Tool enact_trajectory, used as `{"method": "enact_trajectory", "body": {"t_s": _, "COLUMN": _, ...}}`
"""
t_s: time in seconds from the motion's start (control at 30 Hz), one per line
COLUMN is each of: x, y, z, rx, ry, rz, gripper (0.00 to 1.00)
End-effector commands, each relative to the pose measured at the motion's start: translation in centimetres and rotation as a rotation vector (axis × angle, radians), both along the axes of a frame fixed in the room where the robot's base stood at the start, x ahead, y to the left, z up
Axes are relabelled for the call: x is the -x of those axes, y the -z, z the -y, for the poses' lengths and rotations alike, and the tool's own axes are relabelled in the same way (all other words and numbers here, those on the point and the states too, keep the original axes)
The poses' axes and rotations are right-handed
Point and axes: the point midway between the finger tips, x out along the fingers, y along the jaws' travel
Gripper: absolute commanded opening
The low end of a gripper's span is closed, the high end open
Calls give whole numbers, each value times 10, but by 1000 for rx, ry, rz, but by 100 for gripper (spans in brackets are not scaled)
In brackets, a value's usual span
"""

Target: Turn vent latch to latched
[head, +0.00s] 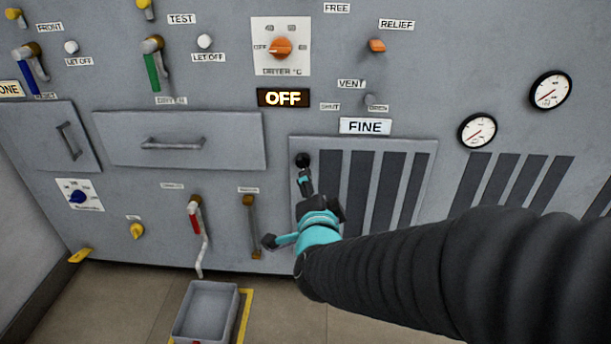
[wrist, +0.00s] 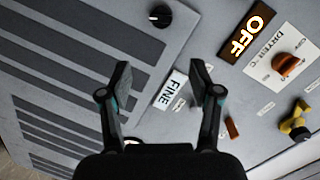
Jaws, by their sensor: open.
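A round black knob (head: 302,160) sits at the upper left corner of the louvred vent panel (head: 331,146); it looks like the vent latch. In the wrist view the knob (wrist: 160,16) is at the top, beyond my fingertips, and a pale mark shows on its face. Its latched or unlatched setting cannot be read. My gripper (head: 287,211) is in front of the panel's left edge, below the knob in the picture. In the wrist view my gripper (wrist: 160,75) is open, with its fingers wide apart and nothing between them. It appears apart from the knob.
A FINE sign (head: 365,126) and a lit OFF sign (head: 283,97) are above the panel. A small lever (head: 250,225) and a red-handled valve (head: 195,219) are at its left. A grey bin (head: 206,312) stands on the floor. Two gauges are at the right.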

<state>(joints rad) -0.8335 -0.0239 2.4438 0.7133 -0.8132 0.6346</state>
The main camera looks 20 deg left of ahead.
Motion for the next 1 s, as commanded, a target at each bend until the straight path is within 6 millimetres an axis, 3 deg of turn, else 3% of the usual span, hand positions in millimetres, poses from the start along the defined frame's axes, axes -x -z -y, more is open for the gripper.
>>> {"method": "enact_trajectory", "body": {"t_s": 0.03, "x": 5, "y": 16, "z": -12, "rx": -27, "ry": 14, "rz": 18, "gripper": 63}}
{"method": "enact_trajectory", "body": {"t_s": 0.1, "x": 9, "y": 22, "z": -19, "rx": -69, "ry": 46, "rz": 48, "gripper": 63}}
{"method": "enact_trajectory", "body": {"t_s": 0.3, "x": 19, "y": 30, "z": -30, "rx": -134, "ry": 95, "rz": 108, "gripper": 63}}
{"method": "enact_trajectory", "body": {"t_s": 0.43, "x": 14, "y": 30, "z": -32, "rx": -145, "ry": 104, "rz": 119, "gripper": 63}}
{"method": "enact_trajectory", "body": {"t_s": 1.0, "x": -80, "y": 29, "z": -53, "rx": -143, "ry": 107, "rz": 118, "gripper": 63}}
